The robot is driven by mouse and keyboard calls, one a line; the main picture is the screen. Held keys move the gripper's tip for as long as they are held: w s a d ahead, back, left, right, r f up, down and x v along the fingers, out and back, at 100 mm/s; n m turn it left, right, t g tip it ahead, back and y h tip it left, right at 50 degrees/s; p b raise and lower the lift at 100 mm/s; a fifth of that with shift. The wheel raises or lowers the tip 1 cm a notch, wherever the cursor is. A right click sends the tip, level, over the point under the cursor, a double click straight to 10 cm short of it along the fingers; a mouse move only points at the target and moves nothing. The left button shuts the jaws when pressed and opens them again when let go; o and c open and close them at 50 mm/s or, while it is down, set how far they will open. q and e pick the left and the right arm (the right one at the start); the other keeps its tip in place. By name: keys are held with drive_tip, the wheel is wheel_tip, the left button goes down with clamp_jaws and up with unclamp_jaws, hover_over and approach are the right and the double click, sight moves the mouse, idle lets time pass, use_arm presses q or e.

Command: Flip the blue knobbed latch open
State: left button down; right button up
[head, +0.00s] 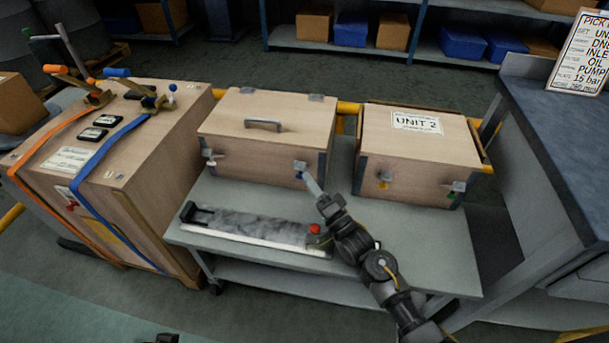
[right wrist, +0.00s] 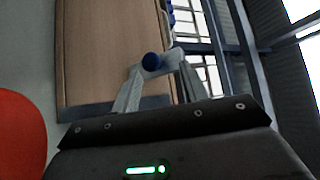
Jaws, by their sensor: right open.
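The blue knobbed latch (head: 299,169) is on the front right of the middle wooden crate (head: 225,145), which has a closed lid with a grey handle. The gripper partly hides the latch in the head view.
The crate stands on a grey cart (head: 330,190) beside a crate marked UNIT 2 (head: 420,155), with similar latches. A strapped crate (head: 150,180) stands left, a workbench (head: 560,140) right.

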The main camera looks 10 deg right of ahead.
use_arm(q)
drive_tip(key=shift+w+f, duration=0.25)
drive_tip(key=shift+f, duration=0.35)
use_arm(e)
drive_tip(key=shift+v, duration=3.75)
